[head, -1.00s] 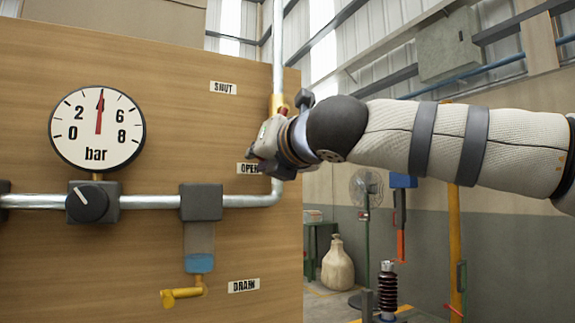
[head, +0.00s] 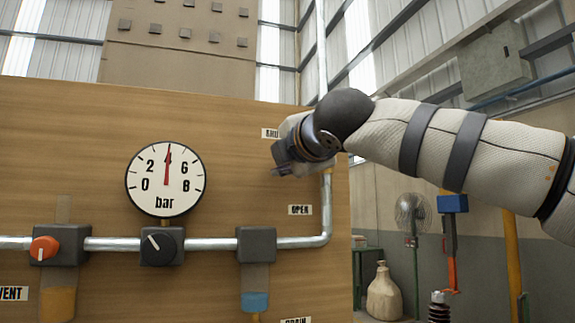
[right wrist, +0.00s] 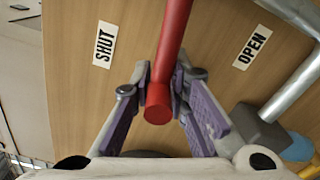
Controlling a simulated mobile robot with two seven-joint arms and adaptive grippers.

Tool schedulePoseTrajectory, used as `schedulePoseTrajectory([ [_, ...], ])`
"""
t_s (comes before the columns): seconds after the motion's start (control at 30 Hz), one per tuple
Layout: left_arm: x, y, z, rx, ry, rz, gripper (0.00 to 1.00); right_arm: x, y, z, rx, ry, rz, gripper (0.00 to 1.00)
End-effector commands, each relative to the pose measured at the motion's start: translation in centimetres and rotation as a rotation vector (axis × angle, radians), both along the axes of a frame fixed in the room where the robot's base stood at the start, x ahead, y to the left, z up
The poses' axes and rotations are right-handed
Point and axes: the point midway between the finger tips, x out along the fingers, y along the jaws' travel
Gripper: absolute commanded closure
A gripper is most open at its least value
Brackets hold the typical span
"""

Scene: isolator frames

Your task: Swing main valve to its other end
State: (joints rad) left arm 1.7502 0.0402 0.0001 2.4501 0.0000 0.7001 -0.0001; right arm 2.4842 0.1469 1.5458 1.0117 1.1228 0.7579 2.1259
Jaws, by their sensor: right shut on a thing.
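The main valve's red lever (right wrist: 172,45) shows in the right wrist view, its round end towards the camera. My right gripper (right wrist: 163,82) is shut on this lever, one finger on each side, near its end. The SHUT label (right wrist: 104,43) is left of the lever and the OPEN label (right wrist: 252,47) is right of it. In the head view, my right gripper (head: 283,160) is in front of the panel, just below and right of the SHUT label (head: 269,133) and above the OPEN label (head: 300,210). It hides the lever there. My left gripper is not in view.
The wooden panel (head: 70,160) carries a pressure gauge (head: 166,180) reading about 4 bar. Below it are an orange knob (head: 44,248), a black knob (head: 158,243) and a horizontal pipe (head: 110,244). A vertical pipe (head: 326,205) runs by the panel's right edge.

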Motion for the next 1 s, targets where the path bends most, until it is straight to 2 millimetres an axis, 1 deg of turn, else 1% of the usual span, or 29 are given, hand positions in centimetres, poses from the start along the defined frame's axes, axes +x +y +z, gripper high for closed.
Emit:
schedulePoseTrajectory([
  [0.03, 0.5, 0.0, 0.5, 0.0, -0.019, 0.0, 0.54, -0.7, 0.0, 1.5, 0.021, -0.015, -0.001, 1.0],
  [0.2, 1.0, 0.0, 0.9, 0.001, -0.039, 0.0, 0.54, -0.6, -0.1, 2.2, 0.097, 0.014, -0.001, 1.0],
  [0.5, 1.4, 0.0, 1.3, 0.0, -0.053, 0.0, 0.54, -0.4, -0.2, 2.6, 0.159, 0.038, -0.003, 1.0],
  [0.93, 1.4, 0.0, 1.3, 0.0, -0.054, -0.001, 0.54, -0.4, -0.3, 2.8, 0.167, 0.038, -0.004, 1.0],
  [0.97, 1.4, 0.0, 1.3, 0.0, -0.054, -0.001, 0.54, -0.4, -0.3, 2.8, 0.167, 0.037, -0.004, 0.8],
  [1.0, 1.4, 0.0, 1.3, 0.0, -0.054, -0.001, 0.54, -0.4, -0.3, 2.8, 0.168, 0.039, -0.004, 0.71],
])
